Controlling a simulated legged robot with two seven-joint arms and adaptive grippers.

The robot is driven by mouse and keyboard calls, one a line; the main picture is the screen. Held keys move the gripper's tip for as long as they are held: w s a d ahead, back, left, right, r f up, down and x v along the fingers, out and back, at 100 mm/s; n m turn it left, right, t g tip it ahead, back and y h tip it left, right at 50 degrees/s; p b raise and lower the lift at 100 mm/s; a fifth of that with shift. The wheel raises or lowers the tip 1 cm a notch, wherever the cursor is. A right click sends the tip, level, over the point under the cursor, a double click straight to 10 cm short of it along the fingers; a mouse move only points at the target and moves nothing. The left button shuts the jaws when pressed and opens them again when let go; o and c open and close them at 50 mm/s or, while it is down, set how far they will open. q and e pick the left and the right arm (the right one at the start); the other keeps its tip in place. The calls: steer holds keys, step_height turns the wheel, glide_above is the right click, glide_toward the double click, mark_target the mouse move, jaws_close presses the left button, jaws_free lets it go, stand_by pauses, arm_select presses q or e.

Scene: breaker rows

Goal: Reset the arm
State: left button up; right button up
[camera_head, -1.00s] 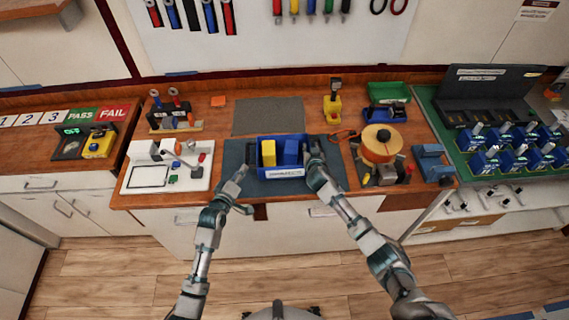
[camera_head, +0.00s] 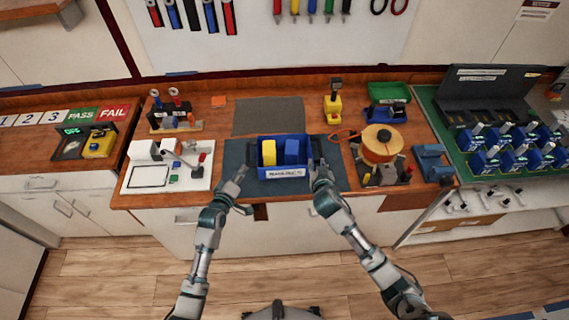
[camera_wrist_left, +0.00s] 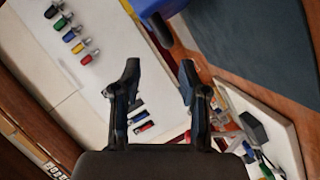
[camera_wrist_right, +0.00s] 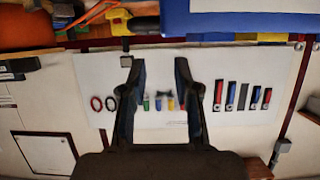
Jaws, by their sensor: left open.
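A blue bin (camera_head: 284,173) sits on the dark mat (camera_head: 233,155) at the middle of the bench, with a yellow block (camera_head: 269,153) and a blue block (camera_head: 291,152) in it. My left gripper (camera_head: 238,173) is just left of the bin. In the left wrist view its fingers (camera_wrist_left: 160,80) are apart and empty, with a blue corner of the bin above them. My right gripper (camera_head: 320,168) is at the bin's right end; contact is unclear. In the right wrist view its fingers (camera_wrist_right: 155,75) are apart with nothing between them, and the bin's blue wall (camera_wrist_right: 240,18) is above.
A white panel with a red-knobbed lever (camera_head: 178,177) stands left of the mat. An orange spool (camera_head: 382,142) stands close on the right, with a blue vise (camera_head: 432,162) beyond. Rows of blue breakers (camera_head: 505,145) lie far right. The bench front is clear.

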arm_select(q)
steer(key=shift+a, duration=0.15)
arm_select(e)
steer(key=shift+a, duration=0.15)
arm_select(q)
steer(key=shift+a, duration=0.3)
arm_select(e)
steer(key=shift+a, duration=0.3)
